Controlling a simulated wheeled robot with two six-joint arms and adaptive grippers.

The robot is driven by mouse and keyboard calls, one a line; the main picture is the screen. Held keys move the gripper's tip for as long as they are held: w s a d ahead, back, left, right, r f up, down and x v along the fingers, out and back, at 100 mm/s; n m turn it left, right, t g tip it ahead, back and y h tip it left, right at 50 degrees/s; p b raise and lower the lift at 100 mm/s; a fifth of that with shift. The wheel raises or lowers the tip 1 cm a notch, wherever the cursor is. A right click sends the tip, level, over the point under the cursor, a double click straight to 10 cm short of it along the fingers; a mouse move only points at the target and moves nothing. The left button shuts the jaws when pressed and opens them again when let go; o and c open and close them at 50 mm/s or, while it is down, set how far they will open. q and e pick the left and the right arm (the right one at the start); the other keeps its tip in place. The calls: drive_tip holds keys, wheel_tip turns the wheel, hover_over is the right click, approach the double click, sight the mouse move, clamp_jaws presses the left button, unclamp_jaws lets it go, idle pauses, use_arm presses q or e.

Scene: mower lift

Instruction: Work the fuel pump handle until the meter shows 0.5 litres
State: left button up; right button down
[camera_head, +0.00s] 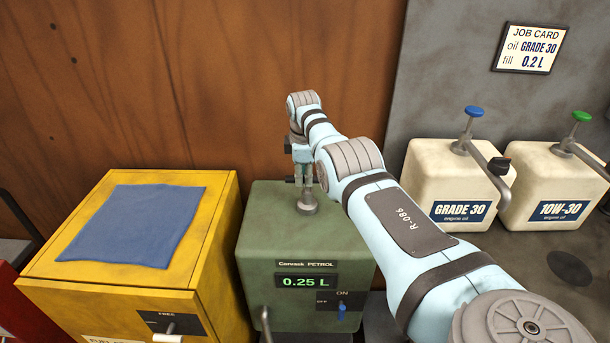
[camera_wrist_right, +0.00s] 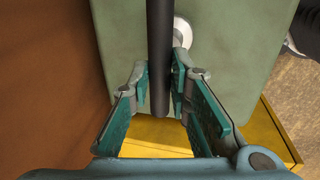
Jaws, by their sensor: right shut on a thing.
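The green petrol pump box (camera_head: 262,232) stands in the middle of the head view, labelled "Canvask PETROL". Its meter (camera_head: 306,281) reads 0.25 L. Below the meter is a blue ON/OFF switch (camera_head: 342,311). My right gripper (camera_head: 304,184) is above the box top at the metal post (camera_head: 308,205). In the right wrist view the right gripper (camera_wrist_right: 162,90) is shut on the dark bar of the pump handle (camera_wrist_right: 160,45), with a finger on each side. The handle is mostly hidden by my arm in the head view. My left gripper is not in view.
A yellow cabinet (camera_head: 212,240) with a blue cloth (camera_head: 135,225) stands close on the left. Cream oil jugs, GRADE 30 (camera_head: 430,180) and 10W-30 (camera_head: 535,180), stand on the right. A job card (camera_head: 530,48) hangs above them. A wooden wall (camera_head: 220,80) is behind the box.

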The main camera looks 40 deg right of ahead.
drive_tip(key=c, duration=1.8)
unclamp_jaws()
drive_tip(key=shift+s+f, duration=0.1)
drive_tip(key=shift+f, duration=0.2)
drive_tip(key=o, duration=0.3)
drive_tip(key=shift+r, duration=0.2)
drive_tip(key=v, duration=1.1)
drive_tip(key=shift+r, duration=0.35)
